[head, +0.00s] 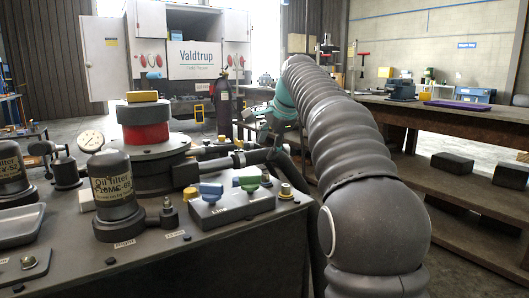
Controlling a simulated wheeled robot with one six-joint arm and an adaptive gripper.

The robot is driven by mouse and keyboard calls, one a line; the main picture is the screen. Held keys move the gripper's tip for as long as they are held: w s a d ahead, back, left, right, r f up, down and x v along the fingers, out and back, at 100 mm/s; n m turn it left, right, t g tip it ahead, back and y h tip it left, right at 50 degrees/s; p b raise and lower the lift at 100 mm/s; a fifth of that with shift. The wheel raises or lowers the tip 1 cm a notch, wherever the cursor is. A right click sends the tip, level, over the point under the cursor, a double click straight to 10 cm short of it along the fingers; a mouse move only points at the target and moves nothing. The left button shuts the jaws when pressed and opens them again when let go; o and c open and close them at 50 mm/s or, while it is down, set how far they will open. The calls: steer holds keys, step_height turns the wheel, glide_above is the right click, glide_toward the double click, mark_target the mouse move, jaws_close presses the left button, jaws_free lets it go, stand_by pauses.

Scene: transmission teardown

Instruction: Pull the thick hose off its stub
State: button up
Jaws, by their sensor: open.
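A dark thick hose (285,167) curves down at the right end of a horizontal pipe (215,166) on the machine's deck. The pipe runs right from the housing with a red band (146,132). Where the hose meets its stub is too small and crowded to make out. My gripper (264,133) is small in the head view, at the far end of my grey ribbed arm, below the teal wrist. It is open, just above and behind the hose's upper end. Its fingertips are partly hidden, and I cannot tell whether they touch anything.
On the deck stand an oil filter (117,190), a pressure gauge (90,141) and a grey block with coloured knobs (232,205). A wooden bench (460,120) stands to the right. A white cabinet (205,55) and a fire extinguisher (223,105) are behind.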

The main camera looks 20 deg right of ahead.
steer(key=v, duration=0.8)
steer(key=shift+r, duration=0.25)
steer(key=shift+s, duration=0.2)
